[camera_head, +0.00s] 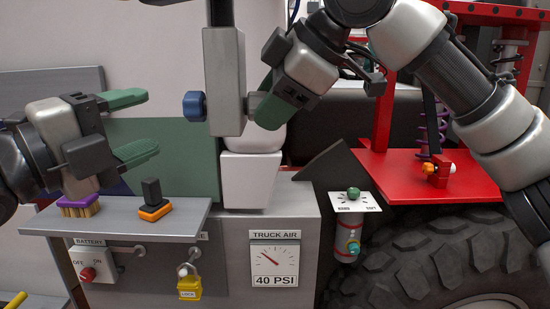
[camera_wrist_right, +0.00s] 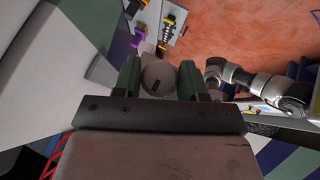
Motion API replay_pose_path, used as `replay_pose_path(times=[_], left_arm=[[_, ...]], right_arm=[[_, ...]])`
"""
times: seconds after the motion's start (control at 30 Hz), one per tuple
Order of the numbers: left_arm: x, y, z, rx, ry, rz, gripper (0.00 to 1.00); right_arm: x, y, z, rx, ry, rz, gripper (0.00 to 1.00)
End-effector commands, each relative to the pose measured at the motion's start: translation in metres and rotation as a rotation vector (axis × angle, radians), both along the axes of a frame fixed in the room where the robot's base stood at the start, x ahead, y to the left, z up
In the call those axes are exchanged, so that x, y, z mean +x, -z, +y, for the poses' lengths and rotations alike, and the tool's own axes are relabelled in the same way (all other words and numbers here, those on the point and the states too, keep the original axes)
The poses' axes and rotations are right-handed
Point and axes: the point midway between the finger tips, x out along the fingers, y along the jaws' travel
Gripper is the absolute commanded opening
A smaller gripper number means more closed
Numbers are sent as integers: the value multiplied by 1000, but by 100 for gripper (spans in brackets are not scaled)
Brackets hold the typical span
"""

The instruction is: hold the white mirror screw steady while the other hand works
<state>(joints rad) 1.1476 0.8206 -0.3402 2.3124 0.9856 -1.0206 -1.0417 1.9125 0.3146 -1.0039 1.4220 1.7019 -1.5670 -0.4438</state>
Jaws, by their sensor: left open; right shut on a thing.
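The mirror housing (camera_head: 223,80) is a tall grey block hanging upright from a dark stalk. A blue knob (camera_head: 195,106) sticks out of its left side. On its right side is the pale mirror screw (camera_head: 252,102), mostly hidden by my right gripper (camera_head: 264,104) in the head view. In the right wrist view the screw's round, light grey head (camera_wrist_right: 158,72) with a dark slot sits between the green fingers of my right gripper (camera_wrist_right: 158,82), which is shut on it. My left gripper (camera_head: 143,124) is open and empty, left of the blue knob and apart from it.
Below my left gripper, a grey shelf (camera_head: 110,222) carries a purple brush (camera_head: 77,207) and an orange-and-black object (camera_head: 153,205). A white bin-like block (camera_head: 249,182) stands under the mirror. A red frame (camera_head: 400,180) and large tyre (camera_head: 430,255) are at right.

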Motion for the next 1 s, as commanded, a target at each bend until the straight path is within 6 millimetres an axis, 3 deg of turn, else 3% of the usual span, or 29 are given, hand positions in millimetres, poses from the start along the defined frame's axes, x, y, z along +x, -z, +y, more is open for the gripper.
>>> replay_pose_path(times=[0.17, 0.5, 0.87, 1.0], left_arm=[[10, -3, -10, -1, 4, -2, 57], [49, -8, -41, -1, 3, -2, 57], [48, -15, -40, -1, 2, 404, 57], [49, -19, -39, 0, -1, 635, 57]], right_arm=[[0, 1, 0, 0, 0, 1, 0], [0, 1, 0, 0, 1, 2, 0], [0, 1, 0, 0, 1, 2, 0], [0, 1, 0, 0, 1, 2, 0]])
